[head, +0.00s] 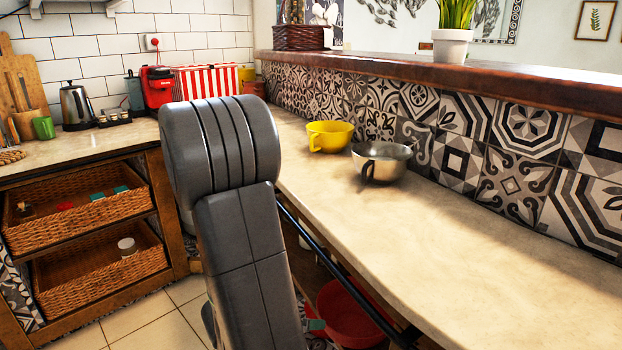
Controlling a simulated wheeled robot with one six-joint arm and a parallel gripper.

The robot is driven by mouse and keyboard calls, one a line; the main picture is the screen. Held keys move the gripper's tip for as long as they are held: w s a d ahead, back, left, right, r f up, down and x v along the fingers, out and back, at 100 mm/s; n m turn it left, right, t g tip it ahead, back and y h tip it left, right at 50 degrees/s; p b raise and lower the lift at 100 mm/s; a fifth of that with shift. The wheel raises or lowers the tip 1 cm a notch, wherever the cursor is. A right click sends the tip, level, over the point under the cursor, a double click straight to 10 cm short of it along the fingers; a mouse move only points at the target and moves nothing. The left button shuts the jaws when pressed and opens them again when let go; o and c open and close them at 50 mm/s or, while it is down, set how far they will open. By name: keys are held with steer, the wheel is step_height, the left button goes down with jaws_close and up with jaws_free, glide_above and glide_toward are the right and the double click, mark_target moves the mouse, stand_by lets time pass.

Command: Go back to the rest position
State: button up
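My grey arm rises through the middle of the head view, in front of the counter's left end. Its rounded joint stands at the top, and a thick link runs down to the bottom edge. My gripper is not in view, so I cannot tell its state or whether it holds anything. The counter (400,248) runs along the right side of my arm.
A yellow bowl (331,136) and a metal pot (381,163) stand on the counter against the tiled wall. A red basin (350,318) sits below it. Wicker baskets (75,222) fill the left shelves. The counter's near right part is clear.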

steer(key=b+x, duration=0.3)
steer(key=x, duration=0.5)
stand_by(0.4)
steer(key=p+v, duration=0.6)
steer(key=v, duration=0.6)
steer(key=b, duration=0.7)
glide_toward(328, 314)
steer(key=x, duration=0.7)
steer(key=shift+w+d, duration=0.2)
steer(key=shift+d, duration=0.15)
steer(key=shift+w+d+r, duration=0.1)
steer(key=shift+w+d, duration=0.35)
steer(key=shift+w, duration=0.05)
